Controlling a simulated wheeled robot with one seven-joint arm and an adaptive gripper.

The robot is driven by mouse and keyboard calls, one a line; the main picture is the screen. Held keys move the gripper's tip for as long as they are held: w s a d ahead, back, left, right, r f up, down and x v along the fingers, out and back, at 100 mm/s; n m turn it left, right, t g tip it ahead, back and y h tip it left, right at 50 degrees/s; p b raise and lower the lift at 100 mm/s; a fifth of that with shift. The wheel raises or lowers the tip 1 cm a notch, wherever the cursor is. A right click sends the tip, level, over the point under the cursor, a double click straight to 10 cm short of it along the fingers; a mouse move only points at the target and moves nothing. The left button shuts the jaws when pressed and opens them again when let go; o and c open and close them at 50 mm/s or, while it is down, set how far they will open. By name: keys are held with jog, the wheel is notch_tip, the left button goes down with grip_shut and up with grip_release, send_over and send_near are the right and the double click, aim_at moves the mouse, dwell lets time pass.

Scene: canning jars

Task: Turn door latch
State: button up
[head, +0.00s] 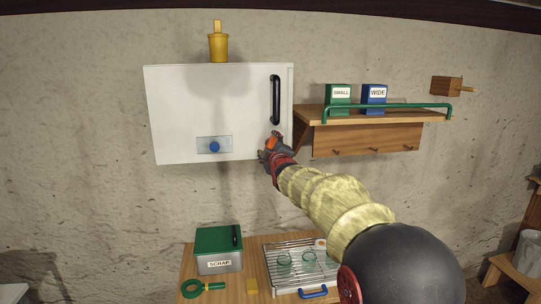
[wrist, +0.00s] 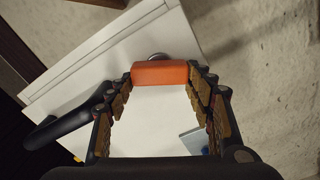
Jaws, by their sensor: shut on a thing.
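The white cabinet door (head: 200,105) is on the wall and looks shut. It has a black bar handle (head: 275,99) near its right edge and a blue knob on a grey plate (head: 214,146) low down. The orange latch (wrist: 160,73) sits between my fingertips in the wrist view, with a round metal pivot (wrist: 158,57) just behind it. In the head view the latch (head: 271,143) shows as a small orange patch at the door's lower right corner, mostly hidden. My gripper (head: 268,149) is shut on the latch.
A wall shelf (head: 365,135) with a green rail, a green box and a blue box is close right of my wrist. A yellow object (head: 218,44) stands on the cabinet. Below, a table holds a scrap box (head: 218,252) and a wire rack tray (head: 327,276) with glass jars.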

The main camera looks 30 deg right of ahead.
jog(key=n+b, duration=0.2)
jog(key=n, duration=0.1)
jog(key=n+b, duration=0.1)
jog(key=n, duration=0.1)
jog(key=shift+a+f, duration=0.1)
jog(key=shift+f, duration=0.2)
jog(key=shift+n, duration=0.3)
jog(key=o, duration=1.2)
jog(key=shift+c, duration=0.2)
jog(key=v, duration=1.2)
jog(key=shift+r, duration=0.1)
